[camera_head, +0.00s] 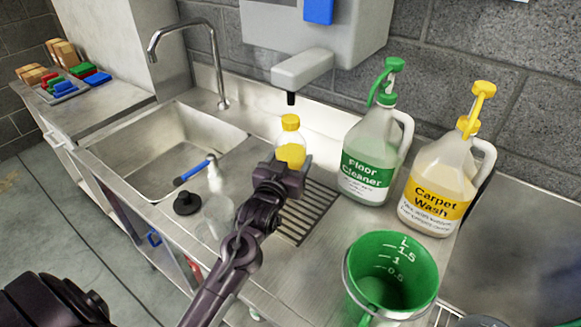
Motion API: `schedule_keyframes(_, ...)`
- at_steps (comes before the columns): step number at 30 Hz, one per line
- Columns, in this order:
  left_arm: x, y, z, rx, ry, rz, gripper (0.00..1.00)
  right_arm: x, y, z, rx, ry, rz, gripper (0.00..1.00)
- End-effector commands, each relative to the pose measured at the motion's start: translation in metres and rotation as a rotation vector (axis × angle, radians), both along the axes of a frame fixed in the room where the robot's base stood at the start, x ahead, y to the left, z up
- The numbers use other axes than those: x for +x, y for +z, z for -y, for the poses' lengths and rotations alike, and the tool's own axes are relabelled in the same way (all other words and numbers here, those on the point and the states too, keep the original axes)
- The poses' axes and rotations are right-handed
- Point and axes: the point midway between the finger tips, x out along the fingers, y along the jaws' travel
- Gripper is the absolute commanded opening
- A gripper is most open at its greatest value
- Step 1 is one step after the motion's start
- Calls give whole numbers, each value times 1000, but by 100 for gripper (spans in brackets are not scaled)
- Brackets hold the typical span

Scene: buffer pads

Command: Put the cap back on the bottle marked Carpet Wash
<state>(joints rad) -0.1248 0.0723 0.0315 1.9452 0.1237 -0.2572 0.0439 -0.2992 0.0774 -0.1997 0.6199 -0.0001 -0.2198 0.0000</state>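The Carpet Wash bottle (440,185) is a clear jug with a yellow label, upright on the counter at the right. A yellow cap piece (483,91) stands above its neck, joined by a yellow strap to the neck ring (467,125). I cannot tell whether the mouth is covered. My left gripper (286,166) is at the middle of the counter, left of both jugs and well away from the Carpet Wash bottle. It is right in front of a small yellow-capped bottle (290,138) and hides its base. Whether it grips that bottle is unclear. My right gripper is out of view.
A Floor Cleaner jug (370,160) with a green top stands beside the Carpet Wash bottle. A green bucket (412,262) stands in front of them. The sink (150,150), a brush (195,170) and a black stopper (187,202) are at left. A dispenser (302,68) overhangs the back.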

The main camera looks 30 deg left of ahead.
Motion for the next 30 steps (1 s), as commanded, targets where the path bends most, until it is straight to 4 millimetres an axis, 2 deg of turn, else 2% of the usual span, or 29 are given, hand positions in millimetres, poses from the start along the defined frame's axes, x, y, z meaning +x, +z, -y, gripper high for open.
schedule_keyframes(6,0,-23,0,0,0,3,3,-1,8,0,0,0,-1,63)
schedule_keyframes(19,0,-29,0,-1,0,3,3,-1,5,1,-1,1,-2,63)
schedule_keyframes(20,-1,-31,0,0,0,-3,71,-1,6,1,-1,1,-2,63)
schedule_keyframes(24,-1,-31,0,0,0,-3,89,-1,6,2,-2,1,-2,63)
schedule_keyframes(30,-1,-31,0,0,0,-3,89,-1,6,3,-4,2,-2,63)
